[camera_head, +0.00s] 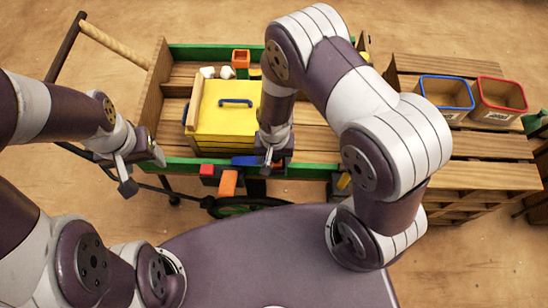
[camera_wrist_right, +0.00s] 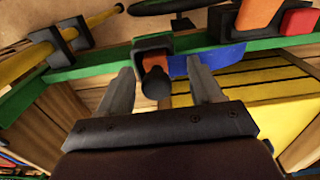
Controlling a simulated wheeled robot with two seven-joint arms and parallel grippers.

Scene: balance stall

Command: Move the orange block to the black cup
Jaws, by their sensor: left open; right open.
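An orange block (camera_head: 228,182) sits at the cart's front green rail, just right of a red block (camera_head: 207,169). It also shows at the top of the right wrist view (camera_wrist_right: 258,16), with a dark holder around its lower part. My right gripper (camera_head: 271,163) is open at the front rail, right of the orange block. In its wrist view, a black holder (camera_wrist_right: 152,45) with an orange and black piece lies between the open fingers; contact cannot be told. Which dark holder is the black cup is unclear. My left gripper (camera_head: 143,170) is open and empty at the cart's front left.
A yellow box (camera_head: 222,110) with a blue handle fills the cart's middle. A small orange open-topped piece (camera_head: 240,58) and white lumps (camera_head: 215,72) are behind it. Blue-rimmed (camera_head: 446,79) and red-rimmed (camera_head: 503,83) bins stand on wooden slats at the right. My right arm hides part of the cart.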

